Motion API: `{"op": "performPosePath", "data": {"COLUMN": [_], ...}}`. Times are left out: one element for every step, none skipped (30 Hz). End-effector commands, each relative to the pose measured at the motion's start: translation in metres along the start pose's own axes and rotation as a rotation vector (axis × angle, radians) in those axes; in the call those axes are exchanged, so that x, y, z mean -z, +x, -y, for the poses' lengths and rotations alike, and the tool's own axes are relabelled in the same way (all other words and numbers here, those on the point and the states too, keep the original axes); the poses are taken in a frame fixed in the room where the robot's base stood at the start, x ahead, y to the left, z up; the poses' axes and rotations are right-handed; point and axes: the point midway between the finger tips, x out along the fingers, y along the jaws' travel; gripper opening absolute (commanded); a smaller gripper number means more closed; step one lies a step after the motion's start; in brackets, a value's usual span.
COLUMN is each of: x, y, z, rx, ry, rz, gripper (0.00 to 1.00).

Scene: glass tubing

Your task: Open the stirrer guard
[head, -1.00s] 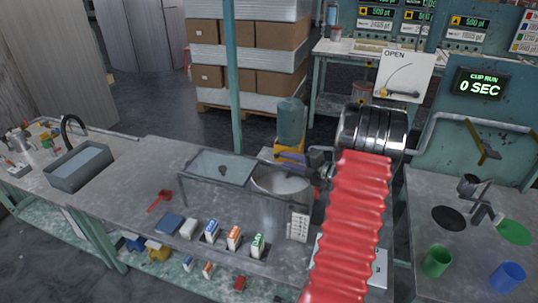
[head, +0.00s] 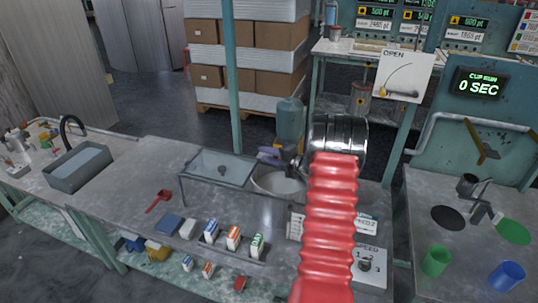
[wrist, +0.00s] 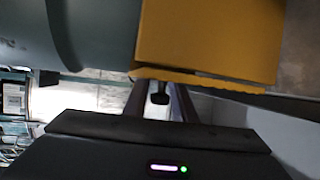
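The stirrer stands behind the bench, with a teal cylinder (head: 291,118) above a round pale bowl (head: 277,181). In the wrist view the teal cylinder (wrist: 75,30) fills the upper left. A yellow block with a thin yellow lip (wrist: 210,40), which looks like the guard, is beside it. A small black knob (wrist: 160,97) shows below the lip. My gripper (wrist: 158,103) has its two fingers apart, one on each side of the knob in the picture; I cannot tell whether they touch it. In the head view my gripper (head: 290,158) is beside the bowl, and my arm hides most of the yellow part.
A glass-topped stand (head: 222,166) is left of the bowl. Small cartons (head: 233,238) line the bench front. A SPEED panel (head: 370,265) with a dial is at right. An OPEN sign (head: 404,76) hangs behind. Green (head: 436,261) and blue (head: 507,275) cups stand far right.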

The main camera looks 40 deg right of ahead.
Motion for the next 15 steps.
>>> {"op": "performPosePath", "data": {"x": [0.0001, 0.0001, 0.0002, 0.0002, 0.0002, 0.0003, 0.0003, 0.0003, 0.0004, 0.0004, 0.0004, 0.0005, 0.0005, 0.0005, 0.0006], "y": [0.0, 0.0, 0.0, 0.0, 0.0, 0.0, 0.0, 0.0, 0.0, 0.0, 0.0, 0.0, 0.0001, 0.0001, 0.0001], "z": [-0.0001, -0.0001, -0.0001, -0.0002, -0.0002, -0.0002, -0.0002, -0.0002, -0.0001, -0.0001, 0.0, 0.0, 0.0, 0.0001, 0.0001], "rx": [0.0, 0.0, 0.0, 0.0, 0.0, 0.0, 0.0, 0.0, 0.0, 0.0, 0.0, 0.0, 0.0, 0.0, 0.0], "ry": [0.0, 0.0, 0.0, 0.0, 0.0, 0.0, 0.0, 0.0, 0.0, 0.0, 0.0, 0.0, 0.0, 0.0, 0.0], "rz": [0.0, 0.0, 0.0, 0.0, 0.0, -0.001, -0.001, -0.001, -0.001, -0.001, -0.001, -0.001, -0.001, -0.001, -0.001], "gripper": [0.24, 0.24, 0.24, 0.22, 0.19, 0.17, 0.15, 0.12, 0.1, 0.07, 0.05, 0.03, 0.0, 0.0, 0.0]}}
